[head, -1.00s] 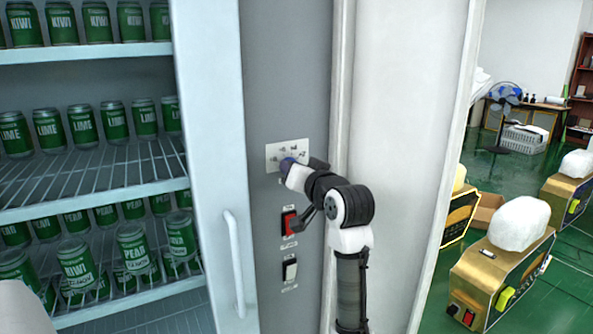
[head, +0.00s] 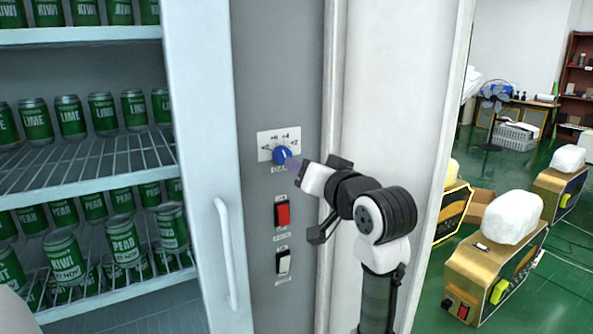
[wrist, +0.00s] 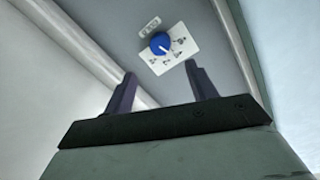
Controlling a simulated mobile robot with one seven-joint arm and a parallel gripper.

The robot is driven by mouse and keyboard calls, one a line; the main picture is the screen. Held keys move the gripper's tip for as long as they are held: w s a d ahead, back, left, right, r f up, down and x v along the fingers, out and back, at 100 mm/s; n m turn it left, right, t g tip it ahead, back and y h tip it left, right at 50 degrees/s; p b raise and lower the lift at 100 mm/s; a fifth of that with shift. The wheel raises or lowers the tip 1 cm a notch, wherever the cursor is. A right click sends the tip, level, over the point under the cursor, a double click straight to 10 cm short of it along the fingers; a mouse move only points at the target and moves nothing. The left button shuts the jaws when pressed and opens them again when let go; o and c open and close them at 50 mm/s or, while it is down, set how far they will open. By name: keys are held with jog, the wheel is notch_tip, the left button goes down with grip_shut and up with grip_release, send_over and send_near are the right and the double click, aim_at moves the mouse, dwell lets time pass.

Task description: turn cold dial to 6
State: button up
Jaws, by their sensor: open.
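The blue cold dial (head: 282,155) sits on a white number plate (head: 265,139) on the grey panel. In the wrist view the dial (wrist: 160,43) shows a short white pointer line, angled down and right towards the printed numbers. The numbers are too small to tell which one it points at. My gripper (head: 294,167) is just right of and below the dial in the head view. In the wrist view my gripper (wrist: 160,73) is open and empty, its two dark fingers apart, with the dial visible beyond and between them, not gripped.
A white door handle (head: 227,255) and shelves of green cans (head: 100,111) are at left. A pale door panel (head: 395,100) stands behind my arm. Gold machines (head: 490,275) stand at right.

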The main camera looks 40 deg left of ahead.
jog(key=v, duration=0.4)
jog(key=shift+s+b, duration=0.1)
jog(key=shift+b, duration=0.2)
